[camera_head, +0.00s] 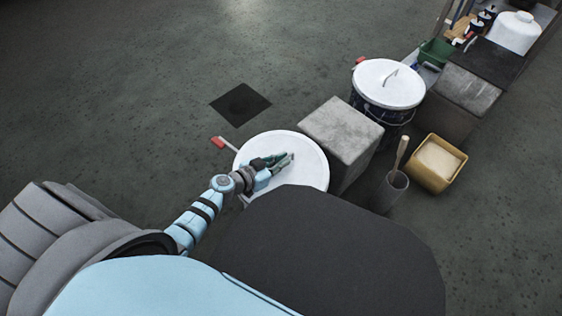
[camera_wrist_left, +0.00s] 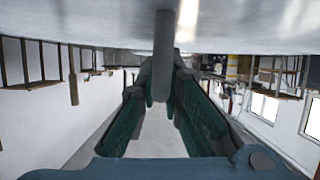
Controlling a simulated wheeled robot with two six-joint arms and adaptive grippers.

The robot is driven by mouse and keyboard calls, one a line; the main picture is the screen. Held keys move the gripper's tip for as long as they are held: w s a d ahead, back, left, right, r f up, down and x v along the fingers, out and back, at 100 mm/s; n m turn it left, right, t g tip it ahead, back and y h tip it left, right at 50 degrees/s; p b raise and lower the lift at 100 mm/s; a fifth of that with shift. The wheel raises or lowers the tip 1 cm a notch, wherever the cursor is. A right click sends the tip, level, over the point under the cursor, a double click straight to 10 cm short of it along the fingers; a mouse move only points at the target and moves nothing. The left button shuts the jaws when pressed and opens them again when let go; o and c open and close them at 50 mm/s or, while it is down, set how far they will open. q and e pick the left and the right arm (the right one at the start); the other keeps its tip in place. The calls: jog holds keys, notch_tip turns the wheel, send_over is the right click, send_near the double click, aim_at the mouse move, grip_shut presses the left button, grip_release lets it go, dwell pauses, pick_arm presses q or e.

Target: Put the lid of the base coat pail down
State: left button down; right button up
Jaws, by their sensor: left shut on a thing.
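A round white lid (camera_head: 306,160) shows in the head view, in front of my body. My left gripper (camera_head: 285,161) is over the lid, with its fingers shut on the lid's handle. In the left wrist view the white underside-like sheet of the lid (camera_wrist_left: 80,15) fills the top, and the handle (camera_wrist_left: 163,55) stands between the two green fingers (camera_wrist_left: 160,100). Whether a pail is under this lid is hidden. A second white lid (camera_head: 375,78) with an upright handle sits on a dark pail (camera_head: 372,108) further right. My right gripper is not in view.
A grey block (camera_head: 340,128) stands right beside the held lid. A yellow tub (camera_head: 436,163) and a grey cup with a wooden stick (camera_head: 390,188) are to its right. A red-ended bar (camera_head: 217,142) shows at the lid's left. Floor at the left is clear, with a dark square (camera_head: 240,104).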

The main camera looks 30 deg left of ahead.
pick_arm(q)
jog(key=shift+f, duration=0.1)
jog(key=shift+f, duration=0.4)
dwell(0.4)
jog(key=c, duration=1.7)
grip_release()
jog(key=shift+o, duration=0.2)
jog(key=shift+s, duration=0.1)
jog(key=v, duration=1.1)
jog(key=shift+s+a+r, duration=0.15)
jog(key=shift+s, duration=0.2)
